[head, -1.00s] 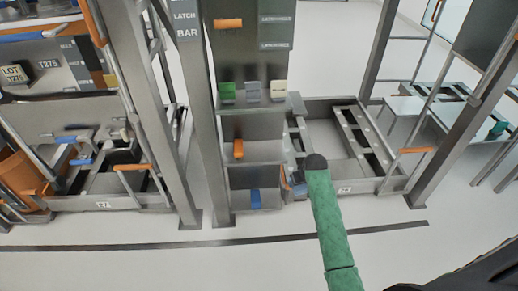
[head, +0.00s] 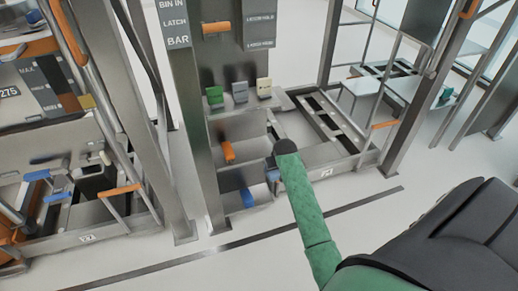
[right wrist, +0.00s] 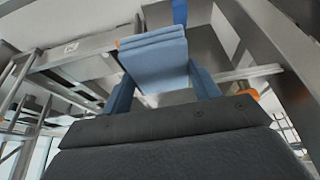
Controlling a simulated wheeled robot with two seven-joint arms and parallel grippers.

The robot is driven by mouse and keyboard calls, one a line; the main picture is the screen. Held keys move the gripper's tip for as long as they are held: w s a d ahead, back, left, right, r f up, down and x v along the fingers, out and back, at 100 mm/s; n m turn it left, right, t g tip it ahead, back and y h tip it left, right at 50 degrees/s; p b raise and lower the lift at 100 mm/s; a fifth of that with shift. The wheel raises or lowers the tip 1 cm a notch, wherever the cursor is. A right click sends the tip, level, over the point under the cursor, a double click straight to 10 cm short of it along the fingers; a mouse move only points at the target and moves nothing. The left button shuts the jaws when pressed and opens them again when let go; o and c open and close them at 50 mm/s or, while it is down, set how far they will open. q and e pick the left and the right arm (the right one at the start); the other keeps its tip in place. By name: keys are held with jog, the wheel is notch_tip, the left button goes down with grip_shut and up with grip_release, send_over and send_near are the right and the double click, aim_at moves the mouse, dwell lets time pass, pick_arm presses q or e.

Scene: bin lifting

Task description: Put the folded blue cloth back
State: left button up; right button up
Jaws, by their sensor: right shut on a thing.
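The folded blue cloth (right wrist: 155,55) is held between the blue fingers of my right gripper (right wrist: 163,80) in the right wrist view. It looks like a flat, layered light-blue pad and sticks out beyond the fingertips. In the head view my right gripper (head: 272,174) is mostly hidden behind the dark end of my green arm, just in front of the lower part of the grey column. The cloth cannot be made out clearly there. My left gripper is not in view.
The column has a lower compartment with a blue piece (head: 248,198), an orange handle (head: 228,151) above it, and green, grey and cream blocks (head: 239,92) higher up. A low metal frame (head: 330,135) stands to the right, and steel posts flank it. Open floor lies in front.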

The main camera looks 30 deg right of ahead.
jog(key=w+d, duration=0.1)
jog(key=w, duration=0.3)
jog(key=w+d, duration=0.1)
jog(key=w, duration=0.3)
jog(key=w+d, duration=0.1)
jog(key=w, duration=0.4)
jog(key=shift+p, duration=0.3)
jog(key=shift+w+d, duration=0.2)
jog(key=shift+w, duration=0.45)
jog(key=w, duration=0.3)
jog(key=shift+w+d, duration=0.1)
jog(key=shift+d, duration=0.25)
jog(key=shift+f, duration=0.75)
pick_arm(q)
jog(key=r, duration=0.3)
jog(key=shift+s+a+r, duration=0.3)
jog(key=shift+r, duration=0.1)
pick_arm(e)
jog(key=o, duration=0.9)
jog(key=shift+f, duration=0.1)
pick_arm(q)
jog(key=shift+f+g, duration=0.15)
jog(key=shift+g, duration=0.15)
